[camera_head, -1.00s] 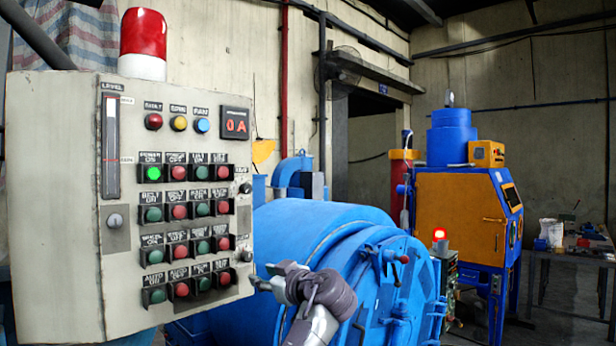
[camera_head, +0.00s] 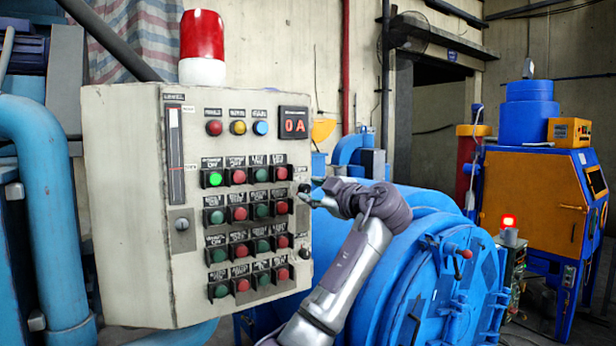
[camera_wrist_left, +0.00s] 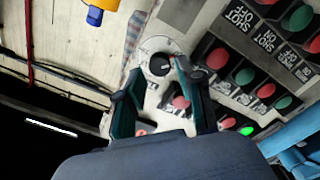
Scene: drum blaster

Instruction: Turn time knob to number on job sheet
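The grey control panel (camera_head: 130,200) carries rows of green and red buttons. A black time knob (camera_wrist_left: 160,65) on a round white dial shows in the left wrist view; its numbers are too small to read. In the head view, my left gripper (camera_head: 312,192) is at the panel's right edge, by the upper knob, which it partly hides. In the left wrist view, its two fingers are apart with the knob between their tips; contact cannot be told. A lower knob (camera_head: 305,253) is below it. My right gripper and the job sheet are not seen.
A red beacon (camera_head: 202,47) tops the panel, and a red display (camera_head: 294,124) reads "0A". A large blue drum machine (camera_head: 425,290) stands close behind my left arm. A blue pipe (camera_head: 45,210) is at the left. A blue and orange cabinet (camera_head: 530,200) stands at the right.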

